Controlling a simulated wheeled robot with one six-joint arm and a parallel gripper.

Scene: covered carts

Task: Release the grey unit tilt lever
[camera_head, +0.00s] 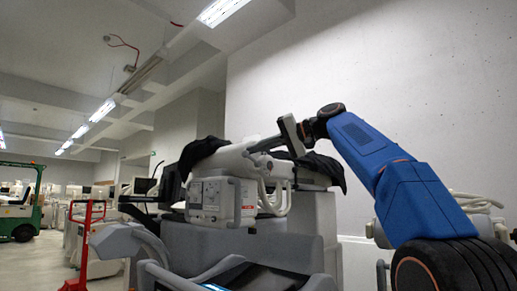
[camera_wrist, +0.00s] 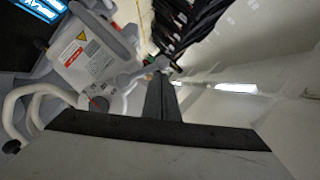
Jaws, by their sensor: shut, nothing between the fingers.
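The grey unit (camera_head: 215,201) is a light grey box with a red label and a side handle, mounted on the covered cart. It also shows at upper left in the wrist view (camera_wrist: 88,52). A light grey lever-like bar (camera_wrist: 128,79) runs from a round pivot beside the unit towards my fingertips; I cannot tell for sure that it is the tilt lever. My gripper (camera_head: 250,151) points left above the unit in the head view. Its dark fingers (camera_wrist: 158,76) are together and empty, close to the bar's end. Whether they touch it is unclear.
Black cloth (camera_head: 200,153) drapes the cart top around my gripper. Pale hoses (camera_wrist: 30,100) loop beside the unit. A bare wall (camera_head: 400,75) stands behind. A red trolley (camera_head: 85,245) and a green forklift (camera_head: 25,215) stand farther left.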

